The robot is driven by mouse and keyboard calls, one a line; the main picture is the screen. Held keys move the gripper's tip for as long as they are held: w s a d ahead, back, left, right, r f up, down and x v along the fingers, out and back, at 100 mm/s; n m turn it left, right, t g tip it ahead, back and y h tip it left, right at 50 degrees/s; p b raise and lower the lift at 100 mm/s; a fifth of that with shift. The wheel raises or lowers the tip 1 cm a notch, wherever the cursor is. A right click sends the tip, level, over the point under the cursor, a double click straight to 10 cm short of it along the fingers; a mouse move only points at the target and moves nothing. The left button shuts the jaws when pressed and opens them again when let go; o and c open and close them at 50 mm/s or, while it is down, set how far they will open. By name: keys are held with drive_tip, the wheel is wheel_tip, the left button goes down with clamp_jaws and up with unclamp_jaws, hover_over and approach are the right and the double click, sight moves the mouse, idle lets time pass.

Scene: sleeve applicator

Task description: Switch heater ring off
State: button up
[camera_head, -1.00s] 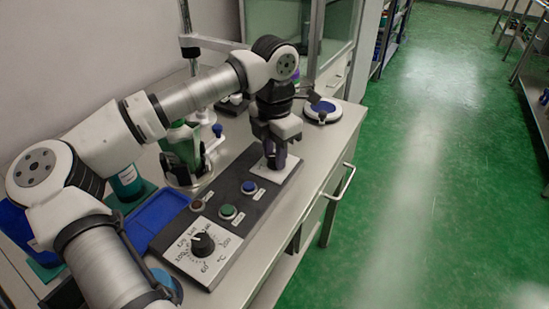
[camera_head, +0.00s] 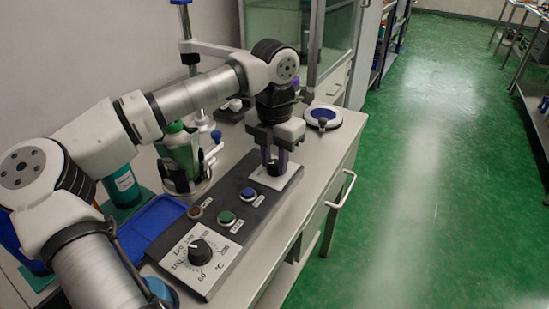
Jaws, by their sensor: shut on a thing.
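A dark control panel (camera_head: 232,208) lies along the bench. At its far end is a white plate (camera_head: 286,182) with a small black knob (camera_head: 273,168). My gripper (camera_head: 275,164) points down over this plate, its purple fingers shut on the black knob, one on each side. The knob's markings are mostly hidden by the fingers. At the near end is a temperature dial (camera_head: 200,251) with a °C scale. Between them are a green button (camera_head: 226,218), a blue button (camera_head: 249,194) and a small dark red lamp (camera_head: 195,212). I cannot tell from the lamp whether anything is on.
A green bottle (camera_head: 180,150) stands in a metal holder behind the panel, with a teal bottle (camera_head: 123,187) to its left. A blue tray (camera_head: 150,226) lies beside the panel. A round white and blue dish (camera_head: 323,117) is at the bench's far end. Green floor is clear at right.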

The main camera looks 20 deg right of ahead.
sight(275, 163)
drive_tip(key=o, duration=1)
drive_tip(key=shift+c, duration=0.2)
wheel_tip(275, 163, up, 14)
drive_tip(key=shift+p, duration=0.35)
drive_tip(key=shift+f, duration=0.15)
